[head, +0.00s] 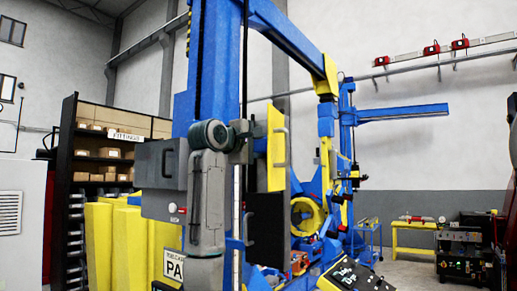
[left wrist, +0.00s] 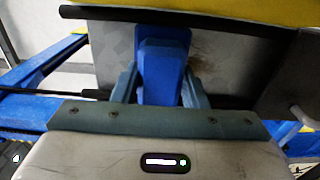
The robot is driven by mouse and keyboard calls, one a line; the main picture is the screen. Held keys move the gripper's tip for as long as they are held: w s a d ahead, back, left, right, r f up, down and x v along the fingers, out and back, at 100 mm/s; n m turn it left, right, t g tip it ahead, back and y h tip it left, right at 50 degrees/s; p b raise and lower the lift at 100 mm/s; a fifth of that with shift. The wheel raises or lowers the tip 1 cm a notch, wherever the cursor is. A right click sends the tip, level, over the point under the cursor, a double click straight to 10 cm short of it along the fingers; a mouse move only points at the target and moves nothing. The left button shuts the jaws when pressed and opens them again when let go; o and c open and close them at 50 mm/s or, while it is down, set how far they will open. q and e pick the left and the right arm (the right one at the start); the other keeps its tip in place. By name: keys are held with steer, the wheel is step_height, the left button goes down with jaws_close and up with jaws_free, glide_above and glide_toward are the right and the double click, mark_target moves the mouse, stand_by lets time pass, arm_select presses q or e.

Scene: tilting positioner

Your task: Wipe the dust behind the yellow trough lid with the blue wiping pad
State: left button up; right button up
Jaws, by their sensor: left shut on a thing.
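The yellow trough lid (head: 277,150) stands upright with a grey handle in the head view. A yellow strip (left wrist: 225,10), apparently its edge, crosses the top of the left wrist view. My left gripper (left wrist: 160,88) is shut on the blue wiping pad (left wrist: 162,60), which sits between its fingers against or just before a grey panel (left wrist: 110,48). A brownish dust smudge (left wrist: 205,68) shows on the panel right beside the pad. Whether the pad touches the panel is unclear. In the head view the left arm reaches toward the lid, and its fingertips are hard to make out. My right gripper is out of view.
A dark bar (left wrist: 110,13) runs along the panel's top. Blue positioner beams (head: 208,75) rise close around the arm. A dark plate (head: 266,228) hangs below the lid. Yellow blocks (head: 118,240) and a fittings shelf (head: 100,150) stand at the left.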

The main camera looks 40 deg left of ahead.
arm_select(q)
steer(key=shift+r+p, duration=0.8)
steer(key=shift+r, duration=1.1)
steer(key=shift+f, duration=0.1)
step_height(320, 180, down, 4)
steer(key=b, duration=0.3)
steer(key=shift+r+b, duration=0.25)
steer(key=shift+b, duration=0.15)
steer(key=shift+f+b, duration=1.1)
steer(key=shift+f, duration=0.05)
step_height(320, 180, down, 6)
steer(key=b, duration=0.5)
steer(key=shift+r+b, duration=0.2)
steer(key=shift+b, duration=0.1)
